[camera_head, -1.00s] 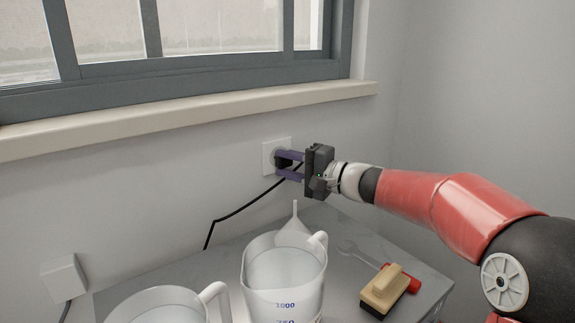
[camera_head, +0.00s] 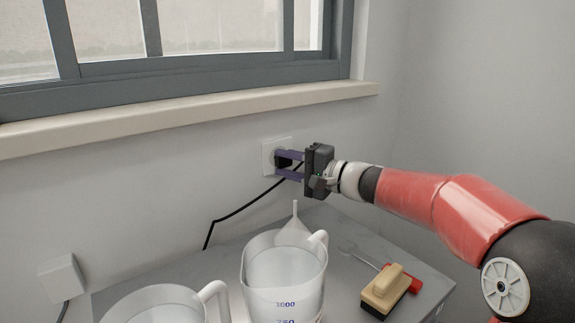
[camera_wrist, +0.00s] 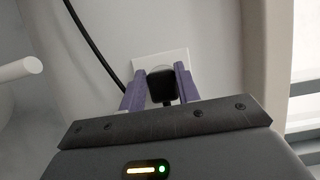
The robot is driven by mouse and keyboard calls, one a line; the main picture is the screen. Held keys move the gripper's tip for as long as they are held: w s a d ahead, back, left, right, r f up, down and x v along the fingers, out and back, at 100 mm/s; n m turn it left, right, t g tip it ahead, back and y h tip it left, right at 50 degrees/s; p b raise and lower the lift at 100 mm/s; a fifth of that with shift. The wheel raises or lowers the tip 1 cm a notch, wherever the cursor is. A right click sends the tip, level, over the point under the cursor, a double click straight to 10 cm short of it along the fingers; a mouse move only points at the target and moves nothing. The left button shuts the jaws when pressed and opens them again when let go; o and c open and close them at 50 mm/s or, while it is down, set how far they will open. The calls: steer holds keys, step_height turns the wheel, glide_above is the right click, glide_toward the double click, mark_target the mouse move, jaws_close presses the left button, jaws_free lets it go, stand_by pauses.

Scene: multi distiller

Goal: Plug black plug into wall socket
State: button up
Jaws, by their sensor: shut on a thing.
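The black plug (camera_head: 284,161) is at the white wall socket (camera_head: 268,148) below the window sill. My gripper (camera_head: 288,164) is shut on the plug, its two purple fingers on either side of it. In the wrist view the plug (camera_wrist: 161,86) sits between the fingers, right in front of the socket plate (camera_wrist: 174,58). Whether its pins are fully in the socket is hidden behind the plug body. The black cord (camera_head: 240,207) runs from the plug down to the left along the wall.
Two white measuring jugs (camera_head: 284,272) (camera_head: 150,306) and a funnel (camera_head: 294,228) stand on the grey table below. Another white wall box (camera_head: 62,277) is at the lower left.

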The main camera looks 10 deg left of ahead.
steer(key=shift+w+a, duration=0.3)
steer(key=shift+a, duration=0.05)
steer(key=o, duration=1)
steer(key=v, duration=0.7)
steer(key=shift+d, duration=0.4)
steer(key=shift+s, duration=0.1)
